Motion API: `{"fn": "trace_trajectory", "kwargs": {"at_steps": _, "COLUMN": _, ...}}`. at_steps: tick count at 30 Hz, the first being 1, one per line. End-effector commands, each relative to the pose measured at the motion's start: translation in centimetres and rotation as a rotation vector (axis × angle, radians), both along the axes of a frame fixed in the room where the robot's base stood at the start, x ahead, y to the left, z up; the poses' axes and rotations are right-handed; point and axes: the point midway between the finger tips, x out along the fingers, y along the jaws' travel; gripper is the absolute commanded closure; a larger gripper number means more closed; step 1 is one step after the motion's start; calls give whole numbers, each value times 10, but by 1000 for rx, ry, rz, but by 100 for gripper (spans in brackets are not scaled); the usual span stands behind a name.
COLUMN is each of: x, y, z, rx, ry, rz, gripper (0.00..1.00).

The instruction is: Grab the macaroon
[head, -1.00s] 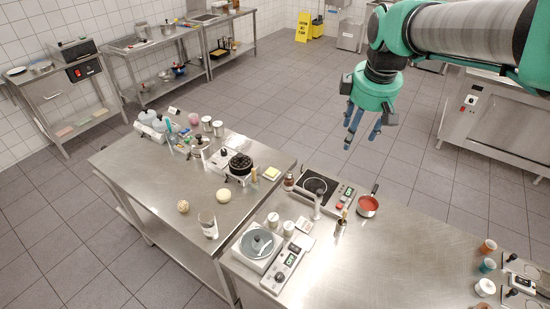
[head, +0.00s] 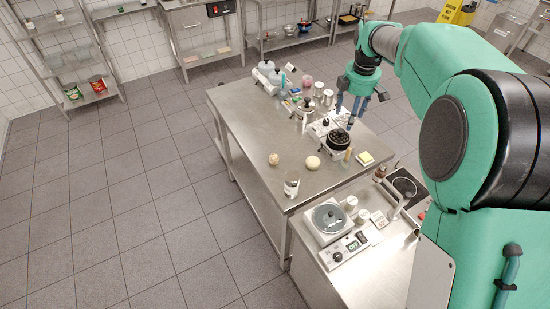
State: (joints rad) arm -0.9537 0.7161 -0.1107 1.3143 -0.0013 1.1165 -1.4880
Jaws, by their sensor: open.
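On the steel table (head: 235,105) there are two small round things near the front: a tan, rough-looking ball (head: 273,159) and a smoother pale yellow round piece (head: 312,162). A pink round thing (head: 308,82) sits at the back of the same table. I cannot tell surely at this size which is the macaroon; the tan ball looks most like it. My gripper (head: 358,107) is open and empty, fingers pointing down, at the table's far right side behind the black pan. It is well apart from the tan ball and the pale piece.
A clear glass (head: 291,185) stands near the table's front corner, close to both round pieces. A black pan (head: 338,139) on a burner, a yellow pad (head: 365,158) and several jars crowd the right and back. A scale (head: 329,218) stands on the nearer counter. The table's left part is clear.

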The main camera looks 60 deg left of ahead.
Motion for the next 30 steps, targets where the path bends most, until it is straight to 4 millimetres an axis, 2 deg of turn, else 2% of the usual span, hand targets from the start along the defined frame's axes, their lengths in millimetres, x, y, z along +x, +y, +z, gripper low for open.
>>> {"fn": "trace_trajectory", "kwargs": {"at_steps": 1, "x": -10, "y": 18, "z": -12, "rx": -8, "ry": 3, "rz": 46, "gripper": 44}}
{"fn": "trace_trajectory", "kwargs": {"at_steps": 6, "x": -45, "y": 72, "z": -50, "rx": -35, "ry": 10, "rz": 207, "gripper": 44}}
{"fn": "trace_trajectory", "kwargs": {"at_steps": 16, "x": -128, "y": 159, "z": -130, "rx": -82, "ry": 24, "rz": 513, "gripper": 44}}
{"fn": "trace_trajectory", "kwargs": {"at_steps": 23, "x": -172, "y": 192, "z": -169, "rx": -103, "ry": 30, "rz": 655, "gripper": 44}}
{"fn": "trace_trajectory", "kwargs": {"at_steps": 30, "x": -184, "y": 200, "z": -180, "rx": -107, "ry": 31, "rz": 694, "gripper": 44}}
